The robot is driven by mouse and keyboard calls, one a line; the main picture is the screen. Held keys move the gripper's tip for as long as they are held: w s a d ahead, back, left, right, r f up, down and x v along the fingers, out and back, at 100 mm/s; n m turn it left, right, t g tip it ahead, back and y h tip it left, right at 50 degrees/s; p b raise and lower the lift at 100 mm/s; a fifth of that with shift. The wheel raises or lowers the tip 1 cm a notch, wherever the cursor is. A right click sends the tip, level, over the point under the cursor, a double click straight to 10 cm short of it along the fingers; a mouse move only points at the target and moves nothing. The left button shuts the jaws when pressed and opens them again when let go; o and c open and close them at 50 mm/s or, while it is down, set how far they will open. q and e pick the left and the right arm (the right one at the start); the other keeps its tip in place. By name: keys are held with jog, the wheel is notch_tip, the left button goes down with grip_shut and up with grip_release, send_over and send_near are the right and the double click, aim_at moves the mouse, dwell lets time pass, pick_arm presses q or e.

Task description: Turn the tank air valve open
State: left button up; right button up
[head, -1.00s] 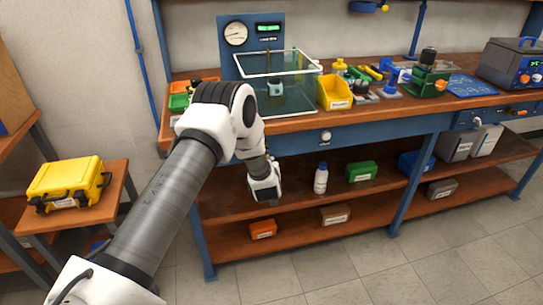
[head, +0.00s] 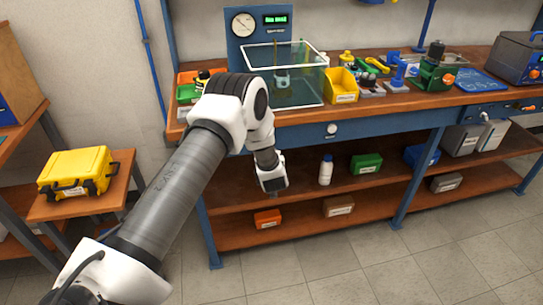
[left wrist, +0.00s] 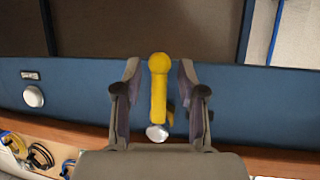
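A yellow lever handle (left wrist: 159,88) with a silver round part (left wrist: 157,133) at one end stands out in front of the blue bench front; I take it for the tank air valve. It shows only in the left wrist view; my arm hides it in the head view. My left gripper (left wrist: 160,92) is open, its fingers on either side of the handle with a visible gap on each side. In the head view my left wrist hangs in front of the bench, and its fingers cannot be made out. The clear tank (head: 305,91) stands on the bench above. My right gripper is not in view.
The blue bench front has a white knob (head: 332,129), which also shows in the left wrist view (left wrist: 33,96). A yellow bin (head: 342,87) stands beside the tank. A white bottle (head: 326,170) and a green box (head: 366,164) are on the lower shelf. A yellow case (head: 75,172) is at left.

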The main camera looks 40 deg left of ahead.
pick_arm(q)
jog(key=shift+r, duration=0.1)
jog(key=v, duration=1.2)
